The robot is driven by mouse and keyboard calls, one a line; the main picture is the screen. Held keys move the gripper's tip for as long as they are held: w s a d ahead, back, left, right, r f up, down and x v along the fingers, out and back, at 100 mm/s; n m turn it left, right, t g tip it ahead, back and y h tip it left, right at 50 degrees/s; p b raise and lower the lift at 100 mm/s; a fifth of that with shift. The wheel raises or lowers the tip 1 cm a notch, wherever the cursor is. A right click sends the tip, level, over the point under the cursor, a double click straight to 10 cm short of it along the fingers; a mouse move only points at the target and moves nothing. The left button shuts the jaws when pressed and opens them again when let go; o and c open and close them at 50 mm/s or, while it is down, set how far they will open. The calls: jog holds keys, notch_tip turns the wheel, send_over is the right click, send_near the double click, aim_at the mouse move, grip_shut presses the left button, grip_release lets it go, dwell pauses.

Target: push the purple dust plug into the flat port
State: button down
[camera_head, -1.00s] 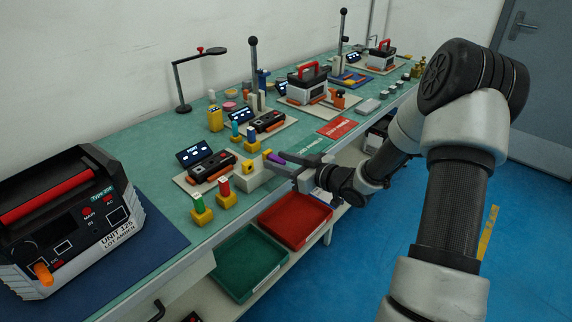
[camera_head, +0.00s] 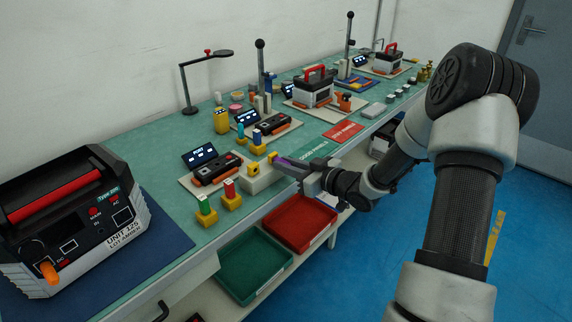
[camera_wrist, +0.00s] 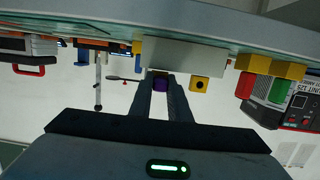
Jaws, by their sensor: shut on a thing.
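The purple dust plug (camera_wrist: 160,84) is between the fingertips of my gripper (camera_wrist: 160,92) in the wrist view. My gripper is shut on it. In the head view the plug (camera_head: 286,161) shows as a purple strip along my gripper (camera_head: 290,165), at the front edge of the bench. A pale block (camera_head: 262,180) stands just left of the fingertips. It also shows in the wrist view (camera_wrist: 185,54), right beyond the plug. A yellow piece with a dark round hole (camera_wrist: 200,84) sits beside the plug. I cannot make out the flat port or whether the plug touches it.
Yellow-based holders with green (camera_head: 205,207) and red (camera_head: 230,190) tops stand left of the block. A black-and-orange unit (camera_head: 215,169) lies behind. Red (camera_head: 300,222) and green (camera_head: 253,265) trays sit below the bench edge. A large unit (camera_head: 75,225) stands at left.

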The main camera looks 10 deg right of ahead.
jog(key=shift+s+d, duration=0.45)
jog(key=shift+s, duration=0.15)
dwell(1.0)
jog(key=shift+p+v, duration=0.3)
jog(key=shift+v, duration=0.5)
jog(key=shift+f, duration=0.1)
